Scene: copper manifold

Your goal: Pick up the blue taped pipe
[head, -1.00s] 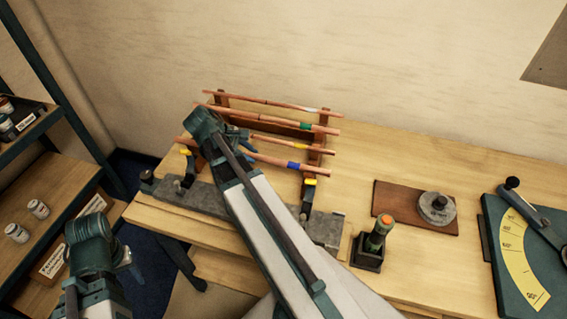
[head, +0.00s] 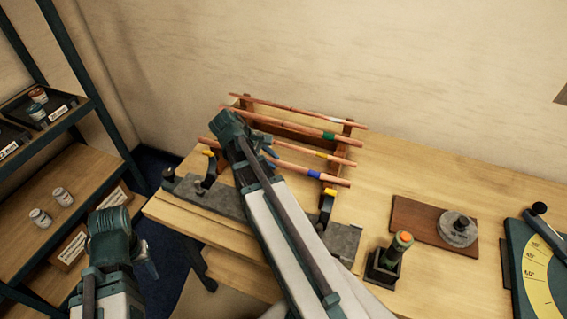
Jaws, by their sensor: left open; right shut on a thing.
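The blue taped pipe (head: 335,180) is a thin copper pipe with a blue band near its right end, the nearest of several pipes at the wooden rack (head: 347,130). It slants slightly down to the right. My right gripper (head: 268,151) reaches over the bench and is shut on this pipe near its middle, though my arm hides the grip itself. Whether the pipe still touches the rack cannot be told. My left gripper (head: 148,266) is open and empty at the lower left, away from the bench.
Pipes with green (head: 328,135) and yellow (head: 320,154) bands lie just behind. A grey fixture (head: 340,238) with yellow-topped clamps is in front. A dark holder (head: 382,268), a brown board (head: 405,217) and a bending gauge (head: 540,275) stand right. Shelves (head: 75,165) are at left.

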